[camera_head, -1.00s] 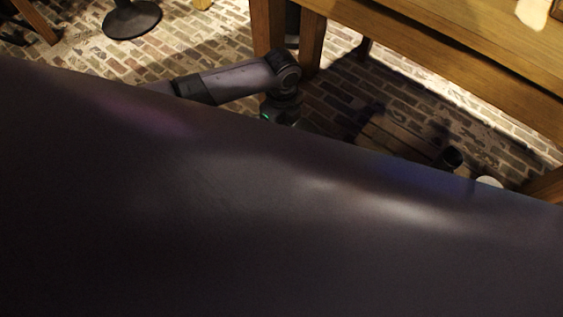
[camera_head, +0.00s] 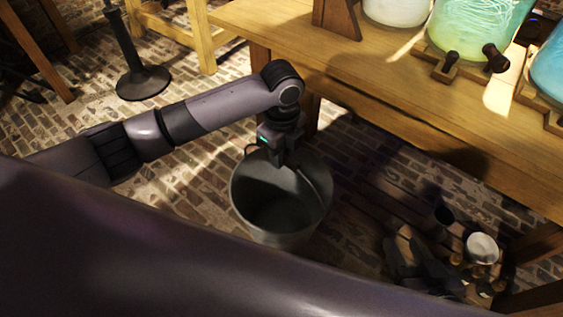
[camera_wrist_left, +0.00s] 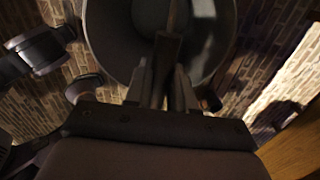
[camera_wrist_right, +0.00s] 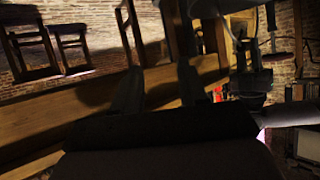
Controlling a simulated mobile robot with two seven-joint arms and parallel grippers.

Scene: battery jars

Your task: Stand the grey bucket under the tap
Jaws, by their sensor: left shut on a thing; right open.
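The grey bucket (camera_head: 243,208) hangs or stands upright and open beside the table's near left leg; I cannot tell whether its base touches the floor. My left gripper (camera_head: 284,162) is over its mouth, shut on its handle. The left wrist view looks down into the bucket (camera_wrist_left: 102,38), with the left gripper (camera_wrist_left: 168,90) on the handle bar across it. A wooden tap (camera_head: 494,58) sticks out near the green jar (camera_head: 470,28) on the table, right of the bucket. My right gripper (camera_wrist_right: 155,88) is open and empty in the right wrist view.
The wooden table (camera_head: 400,105) fills the right, with a pale jar (camera_head: 396,8) and a blue jar (camera_head: 550,68). A black stand base (camera_head: 143,83) is at left. Brick floor is open around the bucket.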

